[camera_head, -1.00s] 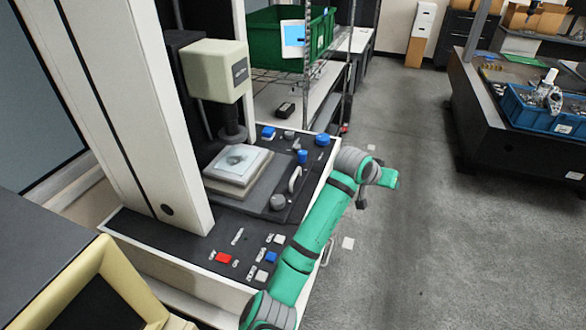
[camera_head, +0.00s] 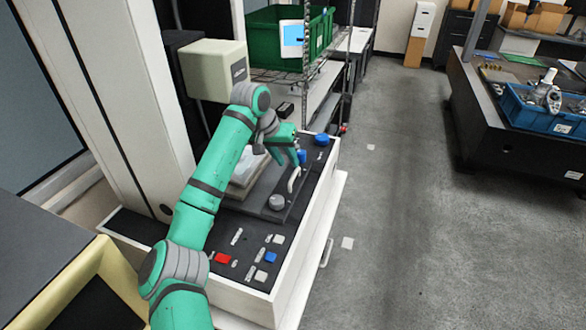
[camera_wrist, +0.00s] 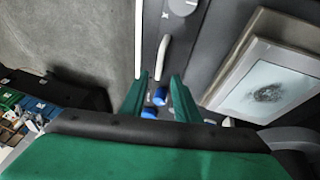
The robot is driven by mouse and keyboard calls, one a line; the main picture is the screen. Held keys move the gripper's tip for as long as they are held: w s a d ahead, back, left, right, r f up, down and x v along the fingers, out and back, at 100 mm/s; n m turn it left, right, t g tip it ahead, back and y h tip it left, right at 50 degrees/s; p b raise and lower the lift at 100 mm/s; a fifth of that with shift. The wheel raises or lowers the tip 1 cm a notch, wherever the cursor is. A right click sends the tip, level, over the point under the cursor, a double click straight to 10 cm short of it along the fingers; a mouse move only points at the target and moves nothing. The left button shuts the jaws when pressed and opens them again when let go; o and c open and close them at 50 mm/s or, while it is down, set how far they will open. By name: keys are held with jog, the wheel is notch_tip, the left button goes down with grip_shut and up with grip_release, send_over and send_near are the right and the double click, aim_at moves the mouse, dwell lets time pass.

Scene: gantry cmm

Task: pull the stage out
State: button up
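The stage is a dark plate (camera_head: 258,206) on the machine's bed. It bears a pale square block, partly hidden behind my arm in the head view; the block's top (camera_wrist: 275,85) shows a dark smudge in the wrist view. A white bar handle (camera_head: 294,180) stands on the stage's right side, and it also shows in the wrist view (camera_wrist: 164,52). A grey round knob (camera_head: 277,202) is near it. My gripper (camera_head: 287,160) is above the bed near the handle. Its fingers (camera_wrist: 160,76) are apart, with nothing visibly held; the handle appears beyond their tips.
Blue knobs (camera_head: 322,139) stand at the bed's far end. Red, blue and white buttons (camera_head: 223,258) are at its near end. The pale measuring head (camera_head: 215,69) hangs above, close to my arm.

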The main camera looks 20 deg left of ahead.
aim_at(295, 172)
jog(key=shift+x, duration=2.85)
jog(key=shift+d, duration=0.1)
grip_shut()
